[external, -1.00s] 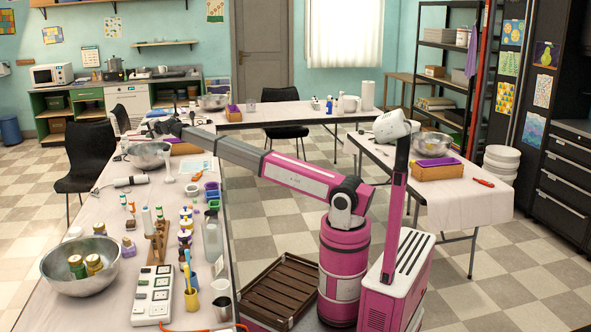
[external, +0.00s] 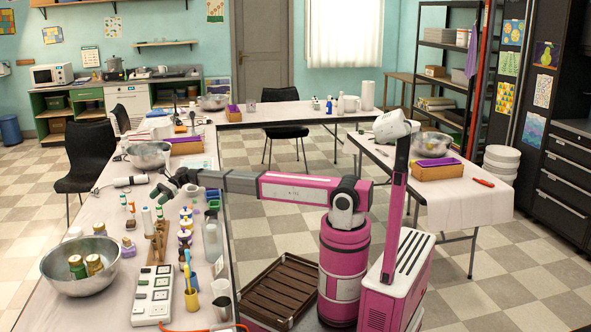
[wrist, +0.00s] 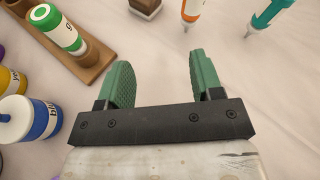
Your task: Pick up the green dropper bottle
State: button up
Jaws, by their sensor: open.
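In the external view my gripper (external: 165,190) is over the table, past the rack's far end.
A blue-labelled bottle (wrist: 32,118) and a yellow one (wrist: 10,82) stand left of my gripper. Orange (wrist: 195,8) and teal (wrist: 268,14) tipped items stand ahead. A metal bowl (external: 80,266) and white power strip (external: 153,294) are nearer the camera. Cloth right of the fingers is clear.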

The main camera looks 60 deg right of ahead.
aim_at(160, 215)
jog(key=s+g+y, duration=0.1)
jog(key=s, duration=0.1)
jog(key=s+g+y, duration=0.1)
jog(key=s, duration=0.2)
jog(key=s+g+y, duration=0.1)
jog(key=s, duration=0.2)
jog(key=shift+s+d+f+n+y, duration=0.1)
jog(key=shift+d+f+n+y, duration=0.1)
jog(key=shift+d+n+y, duration=0.15)
jog(key=shift+s+r+g+y, duration=0.1)
jog(key=shift+s+g+y, duration=0.15)
jog(key=shift+s+g, duration=0.2)
jog(key=a, duration=0.5)
jog(key=shift+s+a, duration=0.3)
jog(key=shift+s, duration=0.1)
jog(key=shift+s+a+f, duration=0.1)
jog(key=shift+s+a, duration=0.05)
jog(key=shift+a, duration=0.7)
jog(key=shift+s+a+f, duration=0.1)
jog(key=shift+s+a, duration=0.1)
jog(key=shift+a, duration=0.6)
jog(key=shift+s+a+f, duration=0.1)
jog(key=shift+s+a, duration=0.05)
jog(key=shift+a, duration=0.7)
jog(key=c, duration=1)
